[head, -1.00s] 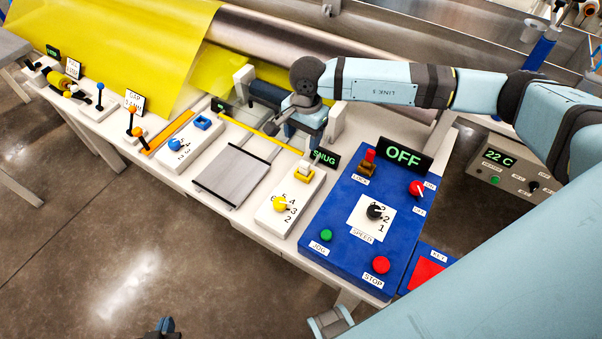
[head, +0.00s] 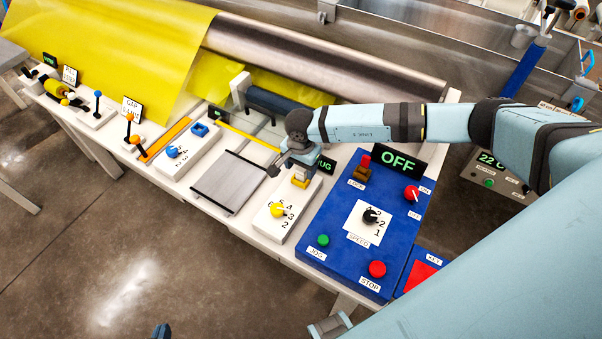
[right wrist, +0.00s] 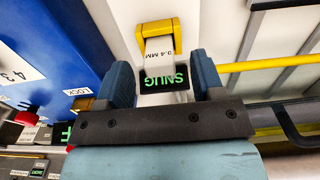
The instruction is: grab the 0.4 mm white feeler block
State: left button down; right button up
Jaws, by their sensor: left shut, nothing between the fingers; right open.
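The white feeler block, marked "0.4 MM" (right wrist: 159,47), shows in the right wrist view, with a yellow piece (right wrist: 154,28) at its far end. In the head view the block (head: 301,174) is partly hidden by my right gripper (head: 296,163). My right gripper (right wrist: 160,66) is open, with one dark blue finger on each side of the near part of the block. My left gripper (head: 161,331) is shut and empty at the bottom edge of the head view, away from the bench.
A "SNUG" display (right wrist: 163,78) shows between the fingers. A blue control panel (head: 335,220) with an "OFF" display (head: 401,159) lies right of the block. A yellow dial (head: 277,210) is in front of it. A grey plate (head: 230,182) and yellow rod (head: 245,137) lie left.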

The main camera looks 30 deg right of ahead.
jog(key=shift+f, duration=0.8)
jog(key=c, duration=1.1)
